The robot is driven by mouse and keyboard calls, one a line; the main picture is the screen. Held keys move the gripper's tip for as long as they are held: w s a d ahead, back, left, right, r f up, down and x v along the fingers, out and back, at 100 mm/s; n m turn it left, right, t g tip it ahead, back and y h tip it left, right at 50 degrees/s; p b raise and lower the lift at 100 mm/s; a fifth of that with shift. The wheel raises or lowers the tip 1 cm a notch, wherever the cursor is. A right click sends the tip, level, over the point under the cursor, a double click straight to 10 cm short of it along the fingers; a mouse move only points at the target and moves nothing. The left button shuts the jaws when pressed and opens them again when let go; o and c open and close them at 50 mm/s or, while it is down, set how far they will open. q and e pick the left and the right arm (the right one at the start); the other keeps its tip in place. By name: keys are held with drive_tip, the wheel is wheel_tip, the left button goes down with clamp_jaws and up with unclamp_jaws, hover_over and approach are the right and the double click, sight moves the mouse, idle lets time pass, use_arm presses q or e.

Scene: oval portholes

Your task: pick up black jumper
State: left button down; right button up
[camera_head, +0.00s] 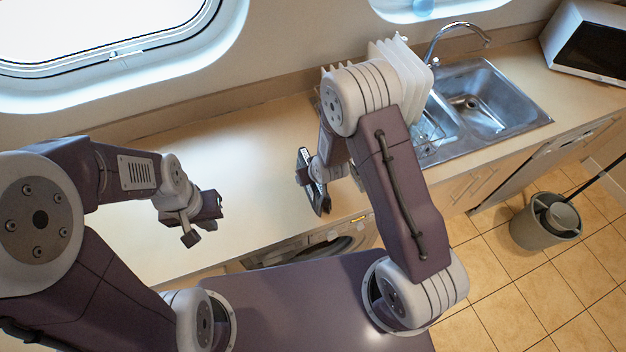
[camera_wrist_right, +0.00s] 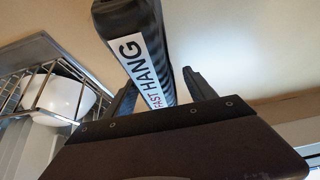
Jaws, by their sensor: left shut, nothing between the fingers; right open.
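I see no black jumper in either view. My left gripper (camera_head: 203,230) is shut and empty, over the counter at the left in the head view. My right gripper (camera_head: 319,190) is near the counter's front edge. In the right wrist view its two dark fingers (camera_wrist_right: 160,92) are open. A black bar-like object with a white label (camera_wrist_right: 140,55) reading "FAST HANG" passes between them. The wrist picture does not show whether the fingers touch it.
The pale counter (camera_head: 245,140) is bare in the middle. A white-slatted dish rack (camera_head: 402,70), a steel sink (camera_head: 490,98) and a microwave (camera_head: 590,45) stand to the right. A washing machine (camera_head: 310,247) is below. A grey bin (camera_head: 545,222) stands on the tiled floor.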

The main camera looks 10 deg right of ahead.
drive_tip(key=shift+w+f, duration=0.15)
drive_tip(key=shift+f, duration=0.1)
drive_tip(key=shift+f+b, duration=0.25)
drive_tip(key=shift+b, duration=0.1)
drive_tip(key=shift+c, duration=0.3)
drive_tip(key=shift+r, duration=0.1)
clamp_jaws()
